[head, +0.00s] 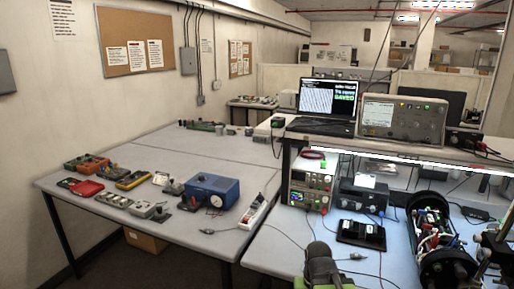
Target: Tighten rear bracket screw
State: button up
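An open cylinder assembly (436,237) lies at the right of the blue-topped bench. It has black round ends, and packed wiring and parts show between them. A rear bracket and its screw cannot be made out at this size. No screwdriver can be told apart for certain. The fingers of my gripper are not in view. A dark grey and green shape (322,266) stands at the bottom middle, and I cannot tell what it is.
A black tray (361,233) and power supplies (311,187) are on the bench. A shelf above holds a laptop (329,104) and an oscilloscope (402,118). The left table (120,228) carries meters and a blue box (212,190). A cable crosses the bench's front.

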aim_at(477, 239)
jog(key=z, duration=4.35)
jog(key=i, duration=0.1)
jog(key=u, duration=2.7)
jog(key=k, duration=0.8)
jog(key=u, duration=0.25)
jog(key=i, duration=0.8)
jog(key=z, duration=0.1)
